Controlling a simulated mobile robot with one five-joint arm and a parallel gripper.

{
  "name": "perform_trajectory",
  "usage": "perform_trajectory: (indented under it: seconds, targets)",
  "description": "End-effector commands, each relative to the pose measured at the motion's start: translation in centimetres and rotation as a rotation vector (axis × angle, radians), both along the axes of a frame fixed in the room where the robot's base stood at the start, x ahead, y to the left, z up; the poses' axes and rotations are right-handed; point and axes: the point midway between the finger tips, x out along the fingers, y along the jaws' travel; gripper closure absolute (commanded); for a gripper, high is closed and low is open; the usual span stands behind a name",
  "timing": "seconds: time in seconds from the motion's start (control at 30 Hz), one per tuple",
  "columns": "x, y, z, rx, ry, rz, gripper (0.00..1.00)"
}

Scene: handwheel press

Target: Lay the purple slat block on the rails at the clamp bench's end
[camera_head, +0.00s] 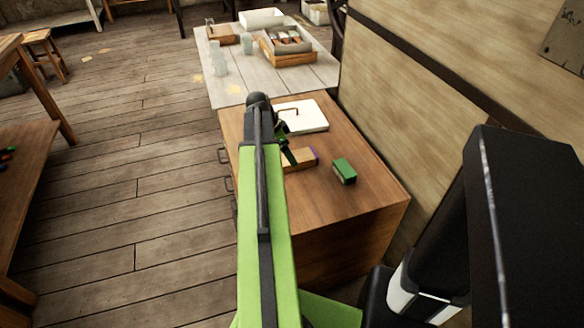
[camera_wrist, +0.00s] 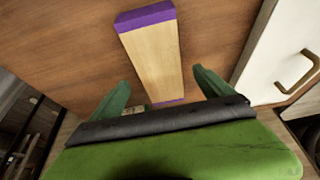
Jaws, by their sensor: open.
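The purple slat block is a pale wooden block with purple ends. It lies on the brown cabinet top (camera_head: 370,205), partly hidden by my arm in the head view (camera_head: 301,160). In the wrist view the block (camera_wrist: 153,55) runs lengthwise between my two green fingers. My gripper (camera_wrist: 161,78) is open, one finger on each side of the block with a gap on both sides. I cannot tell how high the fingers are above the top. I cannot make out the clamp bench or its rails for certain.
A green block (camera_head: 344,171) lies right of the slat block. A white panel with a handle (camera_head: 303,117) lies behind it. Beyond is a pale table (camera_head: 228,88) with cups and a wooden tray (camera_head: 290,59). A wall borders the right; open floor lies left.

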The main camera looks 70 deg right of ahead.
Motion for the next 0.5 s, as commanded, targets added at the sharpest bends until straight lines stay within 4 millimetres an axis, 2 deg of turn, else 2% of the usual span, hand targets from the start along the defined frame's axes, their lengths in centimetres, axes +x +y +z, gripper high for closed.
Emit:
perform_trajectory:
  seconds: [0.07,0.33,0.5]
  targets:
    - [-0.1,-0.1,-0.5,0.0,0.0,0.0,0.09]
    - [-1.3,-1.1,-4.7,0.0,0.0,0.0,0.09]
    - [-1.5,-1.2,-4.7,0.0,0.0,0.001,0.09]
